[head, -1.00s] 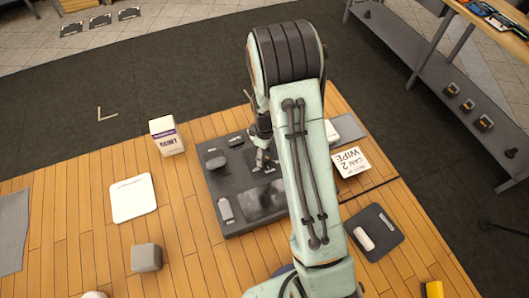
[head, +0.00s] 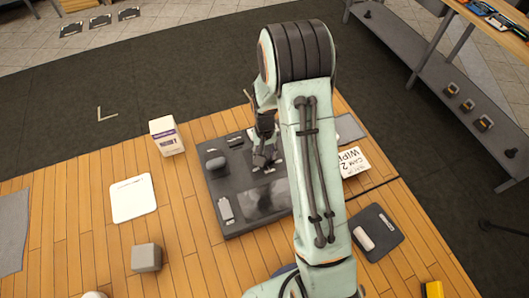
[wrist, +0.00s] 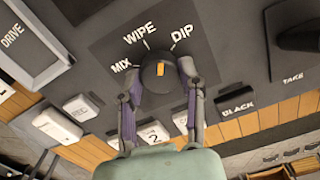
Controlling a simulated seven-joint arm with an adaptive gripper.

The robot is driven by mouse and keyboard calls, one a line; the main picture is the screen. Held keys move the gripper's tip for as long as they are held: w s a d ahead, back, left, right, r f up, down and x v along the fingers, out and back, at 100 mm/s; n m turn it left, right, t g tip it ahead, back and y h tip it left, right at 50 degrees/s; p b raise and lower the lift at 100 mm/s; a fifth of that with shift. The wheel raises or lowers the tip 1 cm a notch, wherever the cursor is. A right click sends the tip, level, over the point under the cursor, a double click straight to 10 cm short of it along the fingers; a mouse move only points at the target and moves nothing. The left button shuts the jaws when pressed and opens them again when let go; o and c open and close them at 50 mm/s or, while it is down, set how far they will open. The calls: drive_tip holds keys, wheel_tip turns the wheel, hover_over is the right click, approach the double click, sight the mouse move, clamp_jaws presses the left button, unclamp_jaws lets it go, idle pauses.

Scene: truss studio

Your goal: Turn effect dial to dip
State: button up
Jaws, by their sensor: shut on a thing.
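The effect dial (wrist: 153,82) is a dark round knob with an orange mark on the grey panel (wrist: 225,30). White labels MIX, WIPE and DIP fan around its far side, with short tick lines. The orange mark points upward in the wrist view, roughly between the WIPE and DIP ticks. My gripper (wrist: 160,77) is shut on the dial, one finger on each side of it. In the head view my gripper (head: 265,158) is over the dark console (head: 222,182); the dial itself is hidden there.
White buttons (wrist: 82,108), a BLACK label and a dark TAKE lever (wrist: 298,28) are near the dial, with a DRIVE frame (wrist: 30,45) at left. A white box (head: 167,137), white pad (head: 132,198) and grey block (head: 146,257) stand left of the console.

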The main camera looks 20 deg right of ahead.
drive_tip(key=shift+m, duration=2.3)
drive_tip(key=o, duration=1.2)
drive_tip(key=shift+c, duration=0.2)
wheel_tip(320, 180, up, 12)
